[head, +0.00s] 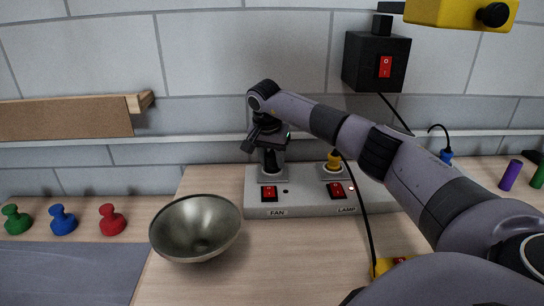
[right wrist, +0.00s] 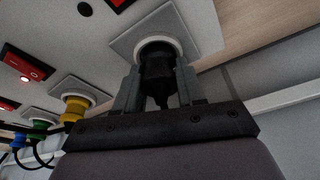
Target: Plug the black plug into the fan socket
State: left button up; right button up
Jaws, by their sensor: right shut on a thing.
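The black plug (right wrist: 158,72) stands between the fingers of my right gripper (right wrist: 157,90), which is shut on it. In the right wrist view the plug's front end sits at the white ring of the fan socket (right wrist: 205,28); whether it is fully seated I cannot tell. In the head view my right gripper (head: 268,150) points down over the socket above the FAN label, and the plug (head: 270,158) shows dark between the fingers. The grey socket strip (head: 305,206) carries a red fan switch (head: 269,193). My left gripper is not in view.
A yellow plug (head: 335,160) sits in the lamp socket, beside a red switch (head: 336,190). A metal bowl (head: 196,240) stands front left of the strip. A black cable hangs toward a yellow item (head: 382,268). A black switch box (head: 376,62) is on the wall.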

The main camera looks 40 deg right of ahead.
jog(key=shift+f, duration=0.2)
jog(key=o, duration=1.1)
jog(key=shift+b+v, duration=0.35)
jog(key=shift+v, duration=3.25)
